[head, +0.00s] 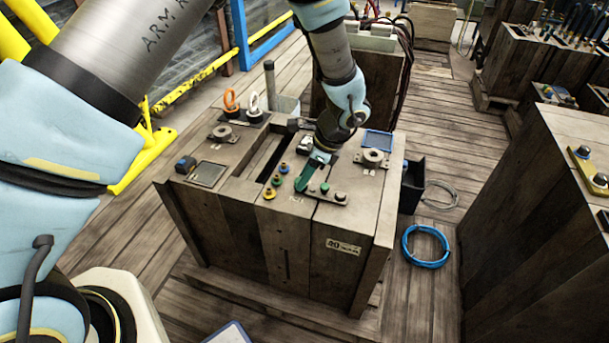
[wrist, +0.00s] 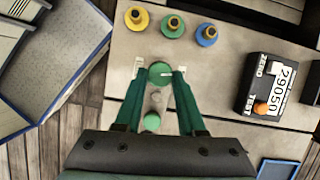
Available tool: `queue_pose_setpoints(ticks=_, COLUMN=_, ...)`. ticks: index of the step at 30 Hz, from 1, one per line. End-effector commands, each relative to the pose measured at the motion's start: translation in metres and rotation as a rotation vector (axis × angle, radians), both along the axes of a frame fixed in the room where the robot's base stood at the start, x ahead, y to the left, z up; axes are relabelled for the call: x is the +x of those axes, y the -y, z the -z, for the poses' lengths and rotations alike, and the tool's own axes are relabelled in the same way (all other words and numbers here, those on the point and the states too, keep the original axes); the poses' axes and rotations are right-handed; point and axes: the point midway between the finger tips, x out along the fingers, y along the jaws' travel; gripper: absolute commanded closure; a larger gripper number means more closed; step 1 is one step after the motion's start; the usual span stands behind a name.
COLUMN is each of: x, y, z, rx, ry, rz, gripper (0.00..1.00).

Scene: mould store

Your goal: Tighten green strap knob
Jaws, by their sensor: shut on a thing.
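The green strap knob (wrist: 160,73) sits between my gripper's two green fingertips in the wrist view. My gripper (wrist: 159,71) is shut on it from both sides. In the head view my gripper (head: 304,184) reaches down onto the top of the wooden-sided block (head: 285,235), and its fingers hide the held knob. A second green knob (wrist: 152,121) lies behind the held one, between the fingers, with a grey part (wrist: 157,97) between the two. In the head view the strap (head: 332,193) runs to the right of my fingers.
Beside my gripper are yellow (wrist: 137,18), green (wrist: 173,26) and blue (wrist: 207,34) knobs in a row. A black meter (wrist: 269,87) and a blue-edged tray (head: 378,140) are also on the block. A blue hose coil (head: 426,246) lies on the floor.

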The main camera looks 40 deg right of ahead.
Motion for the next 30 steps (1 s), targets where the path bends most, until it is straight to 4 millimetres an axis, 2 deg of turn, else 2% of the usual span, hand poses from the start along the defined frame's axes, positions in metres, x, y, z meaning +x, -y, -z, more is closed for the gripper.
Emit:
queue_pose_setpoints(ticks=9, x=0.0, y=-0.0008, z=0.0003, rx=-0.001, ry=0.001, rz=0.108, gripper=1.0)
queue_pose_setpoints(ticks=24, x=-0.0001, y=-0.0009, z=0.0003, rx=-0.001, ry=0.0, rz=0.124, gripper=1.0)
queue_pose_setpoints(ticks=25, x=-0.0001, y=-0.0008, z=0.0003, rx=-0.001, ry=0.0, rz=0.124, gripper=0.6)
queue_pose_setpoints(ticks=30, x=-0.0003, y=-0.0009, z=0.0003, rx=-0.001, ry=0.0, rz=0.124, gripper=0.41)
